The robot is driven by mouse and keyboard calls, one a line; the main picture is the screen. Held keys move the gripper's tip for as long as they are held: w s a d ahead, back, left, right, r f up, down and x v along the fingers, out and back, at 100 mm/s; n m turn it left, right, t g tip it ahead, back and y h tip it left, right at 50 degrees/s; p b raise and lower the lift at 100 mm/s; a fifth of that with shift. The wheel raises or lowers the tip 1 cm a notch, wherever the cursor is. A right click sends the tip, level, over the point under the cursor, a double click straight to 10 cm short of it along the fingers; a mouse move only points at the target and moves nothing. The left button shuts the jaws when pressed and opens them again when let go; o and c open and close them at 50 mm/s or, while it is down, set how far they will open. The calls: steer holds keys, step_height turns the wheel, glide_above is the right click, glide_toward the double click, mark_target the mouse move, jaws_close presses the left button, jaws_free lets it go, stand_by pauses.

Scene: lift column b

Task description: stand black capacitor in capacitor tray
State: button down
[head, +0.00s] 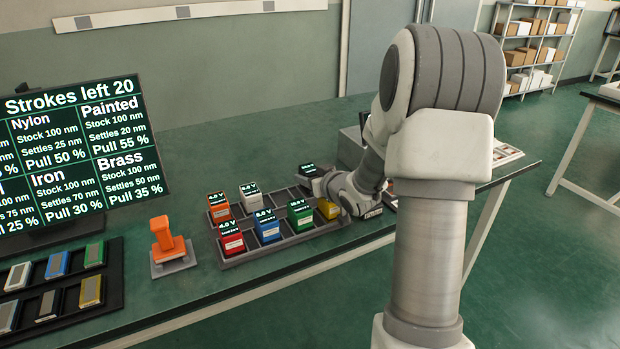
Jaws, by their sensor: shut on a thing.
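The capacitor tray (280,246) is a dark grey compartmented tray on the green bench. An orange (219,212) and a white capacitor (250,206) stand in its back row. Red (231,241), blue (267,230), green (300,217) and yellow (328,209) capacitors stand in the front row. My gripper (316,182) is over the tray's back right part, shut on the black capacitor (308,170), whose dark top with a small lit label shows. My wrist hides part of the tray's right end. I cannot tell whether the capacitor's underside touches the tray.
An orange stamp-like tool (167,243) stands on a grey base left of the tray. A black tray (70,297) with several coloured blocks lies at the front left, below a display screen (80,150). The bench behind the tray is clear. A grey box (352,146) stands behind my wrist.

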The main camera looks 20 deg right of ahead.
steer(key=shift+c, duration=1.6)
jaws_free()
steer(key=shift+s+f, duration=0.3)
steer(key=shift+f, duration=0.5)
steer(key=shift+r+p, duration=0.4)
steer(key=shift+r, duration=0.1)
steer(key=p+v, duration=0.1)
steer(key=v, duration=0.4)
steer(key=r+p+v, duration=0.1)
steer(key=p+v, duration=0.1)
steer(key=v, duration=0.4)
steer(key=shift+w+r, duration=0.1)
steer(key=shift+w, duration=0.2)
steer(key=shift+s+r+p, duration=0.15)
steer(key=shift+s+p, duration=0.15)
steer(key=shift+s, duration=0.2)
